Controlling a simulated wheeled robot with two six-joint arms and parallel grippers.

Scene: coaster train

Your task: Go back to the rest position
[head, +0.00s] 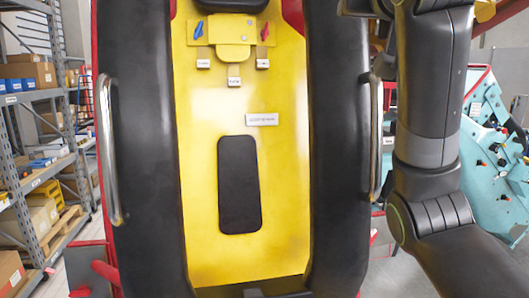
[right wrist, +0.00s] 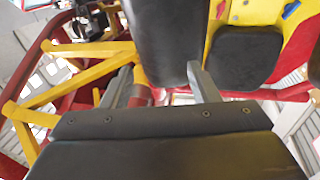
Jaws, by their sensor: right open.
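A coaster seat with a yellow back (head: 285,180) fills the middle of the head view, between two long black side pads (head: 140,150). My right arm comes in along the right side of the head view; its gripper is outside that view. In the right wrist view my right gripper (right wrist: 162,76) has its two grey fingers spread wide apart. A black pad (right wrist: 165,40) lies beyond and between the fingers; I cannot tell how near it is. Nothing is seen held. My left gripper is in neither view.
Metal handles (head: 109,150) stand on the seat's outer sides. Shelving with boxes (head: 35,180) is at the left. A turquoise machine part (head: 495,165) is behind my right arm. Red and yellow frame bars (right wrist: 60,75) lie left of the right gripper.

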